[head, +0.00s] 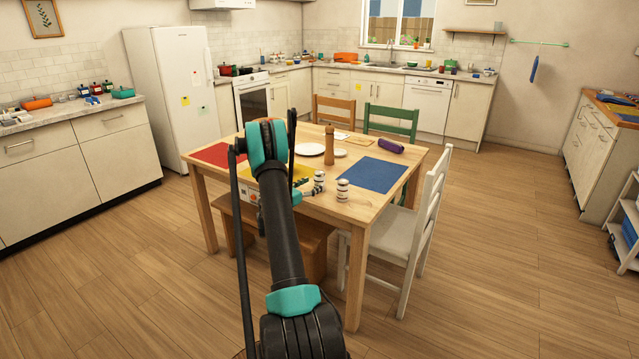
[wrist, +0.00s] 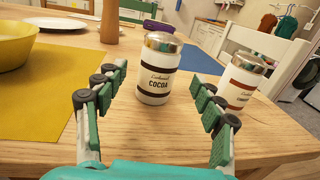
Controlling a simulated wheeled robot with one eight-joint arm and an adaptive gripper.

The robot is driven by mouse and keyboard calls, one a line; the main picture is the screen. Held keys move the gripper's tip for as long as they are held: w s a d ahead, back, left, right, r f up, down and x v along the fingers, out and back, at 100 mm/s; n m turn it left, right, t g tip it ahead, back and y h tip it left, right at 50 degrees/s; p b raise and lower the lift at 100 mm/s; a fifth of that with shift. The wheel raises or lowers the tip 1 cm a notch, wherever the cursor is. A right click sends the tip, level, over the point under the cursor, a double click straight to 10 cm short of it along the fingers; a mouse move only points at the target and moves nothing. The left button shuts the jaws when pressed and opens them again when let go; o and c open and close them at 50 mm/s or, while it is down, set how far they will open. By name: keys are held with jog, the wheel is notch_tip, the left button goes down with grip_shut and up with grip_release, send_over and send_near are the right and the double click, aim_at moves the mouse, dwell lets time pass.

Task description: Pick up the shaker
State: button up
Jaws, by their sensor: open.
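A white shaker with a metal lid and the label COCOA (wrist: 157,72) stands upright on the wooden table, between and just beyond the fingers of my gripper (wrist: 158,88) in the wrist view. My gripper is open and empty, with one finger on each side of the view. A second, similar white shaker with a brown band (wrist: 238,84) stands to the right, just beyond the right finger. In the head view both shakers, the left one (head: 319,180) and the right one (head: 342,190), stand near the table's front edge. My arm hides part of the gripper there.
A yellow bowl (wrist: 28,46) sits on a yellow mat (wrist: 50,100) at the left. A tall wooden mill (head: 329,146), a blue mat (head: 371,174) and a purple object (head: 390,146) are further back. A white chair (head: 425,210) stands at the table's right side.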

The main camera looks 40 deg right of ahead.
aim_at(316, 182)
jog(key=shift+x, duration=2.65)
jog(key=shift+w+r, duration=0.1)
jog(key=c, duration=1.3)
